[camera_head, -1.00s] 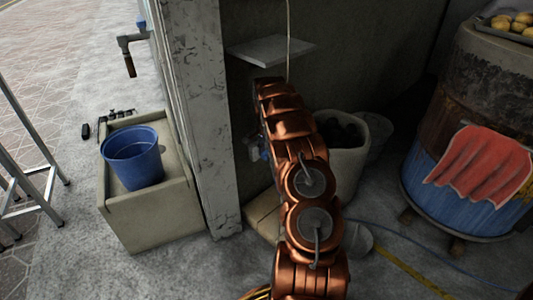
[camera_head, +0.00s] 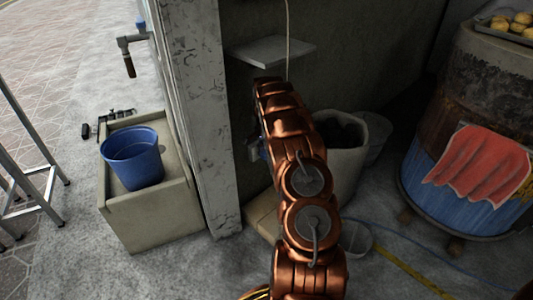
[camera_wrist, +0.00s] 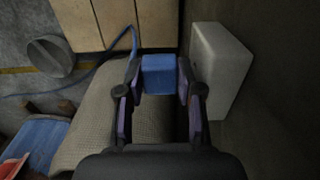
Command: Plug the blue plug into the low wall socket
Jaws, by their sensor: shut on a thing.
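The blue plug (camera_wrist: 158,75) is a small blue block held between the two fingers of my gripper (camera_wrist: 158,82) in the wrist view. The fingers are shut on its left and right sides. A blue cable (camera_wrist: 122,45) runs near the plug's left side. A pale grey-white box (camera_wrist: 222,72), seemingly the low wall socket, is on the wall just right of the plug; a gap shows between them. Its socket face and any holes cannot be made out. In the head view my arm hides most of the gripper, and a small blue patch shows beside it.
A pale bin (camera_head: 346,150) with dark contents stands right of my arm. A concrete pillar (camera_head: 203,125) and a basin (camera_head: 155,215) with a blue bucket (camera_head: 133,160) are to the left. A small shelf (camera_head: 272,50) juts from the wall. The barrel oven (camera_head: 470,130) stands at right.

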